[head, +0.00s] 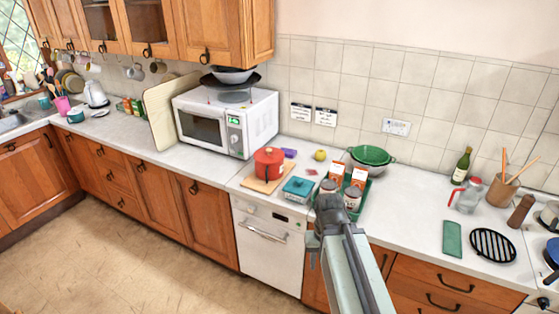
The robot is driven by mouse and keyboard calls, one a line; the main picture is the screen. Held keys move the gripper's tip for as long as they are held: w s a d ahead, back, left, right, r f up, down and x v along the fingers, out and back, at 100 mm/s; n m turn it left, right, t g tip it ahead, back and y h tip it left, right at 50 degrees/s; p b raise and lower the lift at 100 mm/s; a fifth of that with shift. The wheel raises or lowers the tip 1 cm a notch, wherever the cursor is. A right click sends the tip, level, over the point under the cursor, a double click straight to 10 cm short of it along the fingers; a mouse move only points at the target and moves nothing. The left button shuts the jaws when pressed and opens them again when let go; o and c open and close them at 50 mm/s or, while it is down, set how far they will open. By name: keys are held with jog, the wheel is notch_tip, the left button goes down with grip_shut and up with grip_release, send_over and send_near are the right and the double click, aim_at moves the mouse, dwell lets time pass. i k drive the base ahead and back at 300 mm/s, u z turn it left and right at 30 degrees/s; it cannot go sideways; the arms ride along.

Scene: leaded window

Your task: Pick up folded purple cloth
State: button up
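A small folded purple cloth (289,152) lies on the white counter, just behind and to the right of a red lidded pot (268,163). Its front left part is close to the pot, and I cannot tell whether they touch. My gripper (328,204) is at the far end of my arm, in front of the counter's jars and nearer to me than the cloth. It appears below and right of the cloth, apart from it. Its fingers are too small and dark to show whether they are open.
The pot stands on a wooden board (264,184). A teal box (297,189), a small red item (312,171) and a yellow fruit (320,155) are near the cloth. A green tray (364,196) holds jars and cartons. A microwave (227,121) stands left.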

aim_at(288, 153)
jog(key=i, duration=0.8)
jog(key=u, duration=0.8)
jog(key=i, duration=0.9)
jog(key=u, duration=0.45)
jog(key=k, duration=0.7)
jog(key=u, duration=0.25)
jog(key=i, duration=0.7)
jog(key=z, duration=0.1)
